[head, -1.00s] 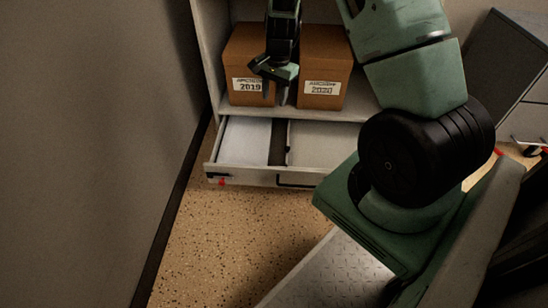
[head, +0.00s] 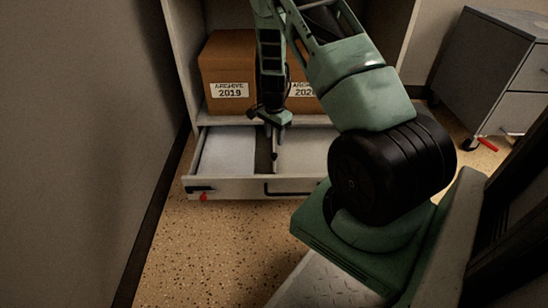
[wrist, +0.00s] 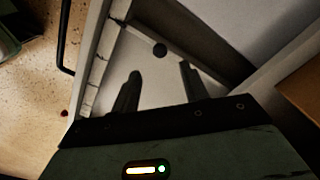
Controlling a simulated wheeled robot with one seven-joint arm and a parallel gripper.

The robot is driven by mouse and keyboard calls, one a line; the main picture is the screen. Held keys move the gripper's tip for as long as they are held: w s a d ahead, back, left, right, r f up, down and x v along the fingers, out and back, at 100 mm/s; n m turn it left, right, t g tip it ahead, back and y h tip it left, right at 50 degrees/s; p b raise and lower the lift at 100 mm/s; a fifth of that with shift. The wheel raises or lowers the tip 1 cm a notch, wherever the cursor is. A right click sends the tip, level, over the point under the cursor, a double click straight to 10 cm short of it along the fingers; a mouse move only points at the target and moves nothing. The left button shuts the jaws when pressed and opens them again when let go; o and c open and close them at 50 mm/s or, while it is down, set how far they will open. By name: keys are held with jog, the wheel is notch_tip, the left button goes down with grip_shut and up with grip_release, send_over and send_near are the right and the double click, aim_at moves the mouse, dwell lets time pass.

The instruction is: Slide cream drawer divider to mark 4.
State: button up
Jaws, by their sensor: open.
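The open drawer (head: 235,187) is pulled out below a shelf. The cream divider (wrist: 190,58) shows as a thin strip crossing the drawer in the wrist view, with a dark round knob (wrist: 159,50) on it. In the head view the knob (head: 275,156) is small, beside a dark strip of drawer floor. My gripper (head: 271,134) points down over the drawer. In the wrist view its fingers (wrist: 160,72) are apart and empty, with the knob just beyond the gap between the tips. Lines show on the drawer's edge (wrist: 92,75); no mark number is readable.
Brown archive boxes (head: 228,75) stand on the shelf just behind the drawer. A black handle (head: 290,190) is on the drawer front, with a red spot (head: 203,197) at its left. A grey cabinet (head: 490,75) stands at right. A wall is close on the left.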

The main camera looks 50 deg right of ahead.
aim_at(275, 155)
notch_tip(275, 155, down, 8)
jog(key=b, duration=0.3)
jog(key=shift+r+b, duration=0.1)
jog(key=shift+b, duration=0.2)
jog(key=shift+c, duration=0.4)
grip_shut()
